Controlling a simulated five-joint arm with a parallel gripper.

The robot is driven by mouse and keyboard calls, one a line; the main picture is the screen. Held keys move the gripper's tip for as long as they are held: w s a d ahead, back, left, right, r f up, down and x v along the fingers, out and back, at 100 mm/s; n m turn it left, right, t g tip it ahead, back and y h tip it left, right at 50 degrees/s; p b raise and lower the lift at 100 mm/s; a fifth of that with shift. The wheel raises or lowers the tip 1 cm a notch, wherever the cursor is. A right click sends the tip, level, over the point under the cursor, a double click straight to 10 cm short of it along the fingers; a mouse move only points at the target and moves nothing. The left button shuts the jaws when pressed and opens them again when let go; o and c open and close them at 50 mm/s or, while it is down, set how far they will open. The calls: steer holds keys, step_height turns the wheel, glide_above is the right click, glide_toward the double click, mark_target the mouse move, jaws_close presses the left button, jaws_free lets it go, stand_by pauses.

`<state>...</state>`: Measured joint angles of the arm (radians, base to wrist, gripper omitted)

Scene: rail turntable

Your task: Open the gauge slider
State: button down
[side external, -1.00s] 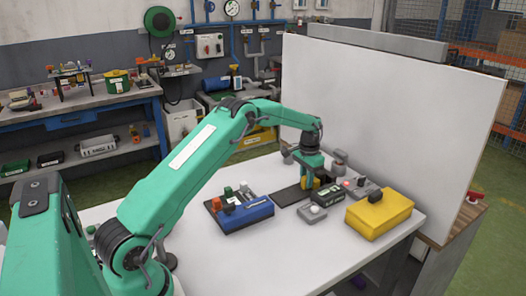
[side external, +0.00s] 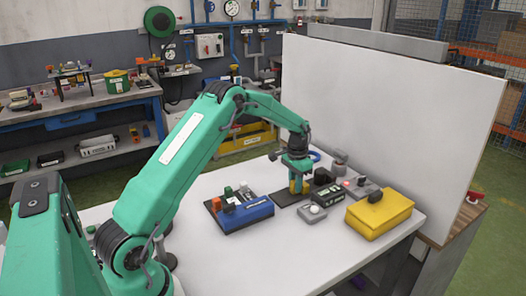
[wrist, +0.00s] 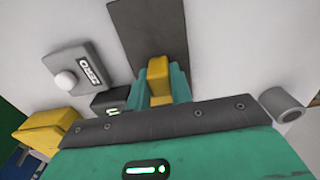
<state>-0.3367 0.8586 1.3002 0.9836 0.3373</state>
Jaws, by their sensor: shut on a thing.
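The slider's yellow handle (side external: 297,187) stands on a dark flat track (side external: 282,198) on the white table. My gripper (side external: 296,184) points down over the track and is shut on this handle. In the wrist view, the yellow handle (wrist: 158,72) sits between my green fingers (wrist: 158,88), and the dark track (wrist: 148,30) runs away from it. A black readout box (side external: 328,195) with a lit display stands beside the track. The readout also shows in the wrist view (wrist: 111,103), partly hidden by my gripper.
A grey box with a white button (side external: 311,213) sits in front of the readout. A yellow box (side external: 379,214) stands to the right, a blue box (side external: 246,214) to the left. A grey cylinder (wrist: 283,103) is close in the wrist view. A white panel (side external: 400,110) stands behind.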

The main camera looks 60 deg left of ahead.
mark_target(286, 196)
steer(key=shift+s+r, duration=0.1)
steer(key=shift+s, duration=1.8)
steer(key=c, duration=1.2)
jaws_free()
steer(key=shift+c, duration=0.2)
step_height(286, 196, up, 8)
